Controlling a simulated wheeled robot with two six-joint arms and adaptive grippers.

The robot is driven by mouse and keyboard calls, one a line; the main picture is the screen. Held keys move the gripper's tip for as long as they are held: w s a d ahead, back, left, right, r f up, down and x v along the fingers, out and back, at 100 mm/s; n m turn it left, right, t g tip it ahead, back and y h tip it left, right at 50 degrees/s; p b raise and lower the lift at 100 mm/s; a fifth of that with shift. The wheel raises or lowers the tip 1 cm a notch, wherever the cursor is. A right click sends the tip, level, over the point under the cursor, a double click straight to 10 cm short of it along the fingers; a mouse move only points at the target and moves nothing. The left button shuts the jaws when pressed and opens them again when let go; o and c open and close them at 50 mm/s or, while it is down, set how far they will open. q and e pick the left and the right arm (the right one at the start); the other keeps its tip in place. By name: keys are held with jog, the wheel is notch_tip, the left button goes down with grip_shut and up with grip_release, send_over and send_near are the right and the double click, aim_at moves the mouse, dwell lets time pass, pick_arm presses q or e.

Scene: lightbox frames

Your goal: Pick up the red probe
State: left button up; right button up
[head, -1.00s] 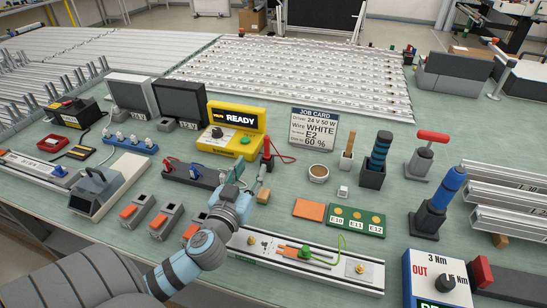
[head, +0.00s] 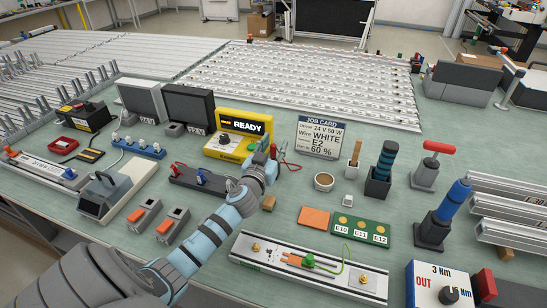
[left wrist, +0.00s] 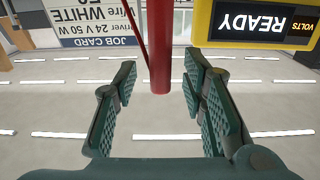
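The red probe (head: 273,151) stands upright beside the yellow meter in the head view, partly hidden by my left gripper (head: 263,164). In the left wrist view the red probe (left wrist: 160,50) hangs down from the top edge as a red rod with a rounded end. My left gripper (left wrist: 160,92) is open there, with the probe between its two green padded fingers. A gap shows on both sides of the probe, so the fingers are not touching it. My right gripper is in neither view.
The yellow meter (head: 241,123) reading READY is just left of the probe. The job card (head: 320,137) stands behind to the right. A red lead (head: 290,164) curves on the table. A small brown block (head: 268,202) lies near my gripper, and a rail (head: 300,266) lies in front.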

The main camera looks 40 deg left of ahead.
pick_arm(q)
jog(key=shift+s, duration=0.1)
grip_shut()
jog(key=shift+r, duration=0.1)
